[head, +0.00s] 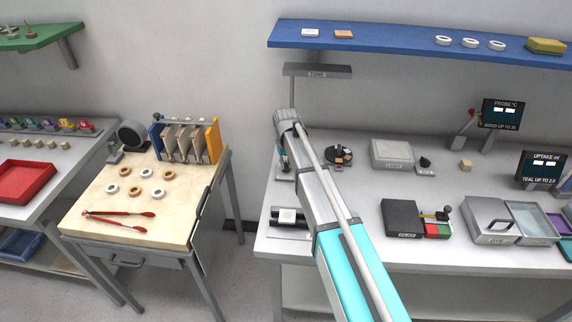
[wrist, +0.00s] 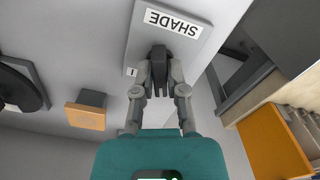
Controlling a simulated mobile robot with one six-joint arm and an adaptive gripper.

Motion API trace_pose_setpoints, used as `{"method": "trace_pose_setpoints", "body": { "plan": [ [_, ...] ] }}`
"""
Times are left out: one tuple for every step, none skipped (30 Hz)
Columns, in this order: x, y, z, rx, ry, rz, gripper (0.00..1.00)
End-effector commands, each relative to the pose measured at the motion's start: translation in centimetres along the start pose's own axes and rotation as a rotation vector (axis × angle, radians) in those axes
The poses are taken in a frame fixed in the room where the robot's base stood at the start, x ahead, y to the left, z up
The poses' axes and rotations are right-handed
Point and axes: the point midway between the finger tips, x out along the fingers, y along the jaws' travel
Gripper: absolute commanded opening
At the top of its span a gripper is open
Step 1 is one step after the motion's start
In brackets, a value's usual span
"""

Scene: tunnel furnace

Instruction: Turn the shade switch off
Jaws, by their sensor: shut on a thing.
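In the wrist view, the shade switch is a pale plate (wrist: 142,48) with an upside-down "SHADE" label and a small "I" mark at its side. A dark lever (wrist: 159,62) stands out from the plate. My gripper (wrist: 160,82) has both fingers closed in on this lever, one on each side. The fingertips partly cover the lever, so its exact tilt is hard to tell. In the head view, my arm reaches over the right bench and hides most of the gripper and the switch.
The right bench (head: 388,262) holds a black box (head: 402,217), a grey lidded box (head: 392,153) and display screens (head: 503,114). A blue shelf (head: 400,38) hangs above. In the wrist view, an orange-faced block (wrist: 86,117) and an orange panel (wrist: 272,143) flank the gripper.

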Motion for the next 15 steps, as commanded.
{"method": "trace_pose_setpoints", "body": {
  "plan": [
    [0.01, 0.03, 0.04, -0.030, 0.000, 0.000, 0.00],
    [0.01, 0.04, 0.04, -0.049, 0.000, 0.000, 0.00],
    [0.01, 0.04, 0.05, -0.071, 0.000, 0.000, 0.00],
    [0.01, 0.04, 0.05, -0.085, 0.000, 0.000, 0.00],
    [0.01, 0.05, 0.05, -0.099, 0.000, 0.000, 0.00],
    [0.01, 0.05, 0.05, -0.114, -0.001, 0.000, 0.00],
    [0.01, 0.05, 0.05, -0.125, -0.001, 0.000, 0.00],
    [0.02, 0.05, 0.05, -0.134, -0.001, 0.000, 0.00],
    [0.02, 0.06, 0.05, -0.143, -0.001, 0.000, 0.00],
    [0.02, 0.11, 0.06, -0.149, -0.001, 0.000, 0.00],
    [0.02, 0.13, 0.06, -0.154, -0.001, 0.000, 0.00],
    [0.02, 0.14, 0.06, -0.160, -0.001, 0.000, 0.00],
    [0.02, 0.15, 0.06, -0.162, -0.001, 0.000, 0.00],
    [0.02, 0.15, 0.06, -0.164, -0.001, 0.000, 0.00],
    [0.02, 0.15, 0.06, -0.166, -0.001, 0.000, 0.00]
  ]
}}
